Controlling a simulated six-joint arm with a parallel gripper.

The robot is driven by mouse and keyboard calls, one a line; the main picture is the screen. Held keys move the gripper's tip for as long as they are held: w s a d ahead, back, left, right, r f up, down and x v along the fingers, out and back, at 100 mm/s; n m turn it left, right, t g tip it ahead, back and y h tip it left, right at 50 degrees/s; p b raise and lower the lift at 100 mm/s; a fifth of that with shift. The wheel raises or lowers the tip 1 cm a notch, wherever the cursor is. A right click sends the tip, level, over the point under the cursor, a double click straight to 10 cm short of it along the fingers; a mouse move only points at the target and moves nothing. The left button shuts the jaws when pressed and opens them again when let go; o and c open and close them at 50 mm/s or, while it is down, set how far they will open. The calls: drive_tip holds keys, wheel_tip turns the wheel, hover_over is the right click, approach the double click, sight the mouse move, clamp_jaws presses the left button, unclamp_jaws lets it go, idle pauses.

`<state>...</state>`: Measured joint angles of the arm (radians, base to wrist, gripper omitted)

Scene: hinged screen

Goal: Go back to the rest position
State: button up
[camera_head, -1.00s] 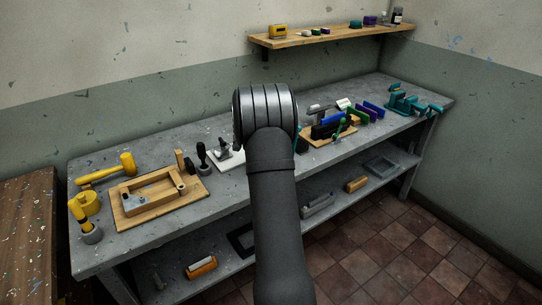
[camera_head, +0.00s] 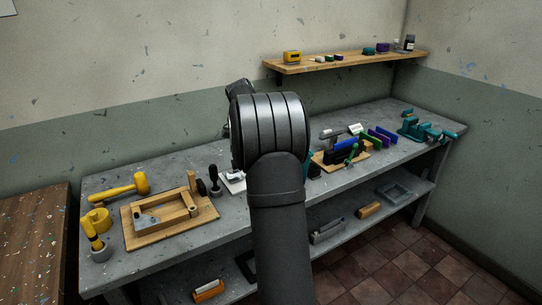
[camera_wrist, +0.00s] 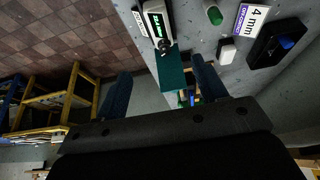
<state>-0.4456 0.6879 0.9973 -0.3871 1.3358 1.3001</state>
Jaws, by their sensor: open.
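My gripper (camera_wrist: 162,88) is in the wrist view, its two dark blue fingers wide apart. It is open, with nothing visibly held. A teal strip (camera_wrist: 172,73) shows between and beyond the fingers; I cannot tell how far off it is. In the camera_head view my own arm fills the middle and hides the gripper and part of the bench. A wooden frame (camera_head: 158,220) lies on a wooden board (camera_head: 135,233) at the left of the grey bench (camera_head: 118,266). A short wooden piece stands upright at its back right corner.
A yellow mallet (camera_head: 125,186) and yellow cup (camera_head: 96,219) are left on the bench. Coloured panels (camera_head: 381,137) and teal tools (camera_head: 420,129) are to the right. A wall shelf (camera_head: 350,61) holds small items. A brown table (camera_head: 35,235) stands left.

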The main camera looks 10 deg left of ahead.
drive_tip(key=shift+r, duration=0.2)
drive_tip(key=x, duration=1.7)
drive_tip(key=shift+f, duration=0.2)
drive_tip(key=shift+r, duration=0.15)
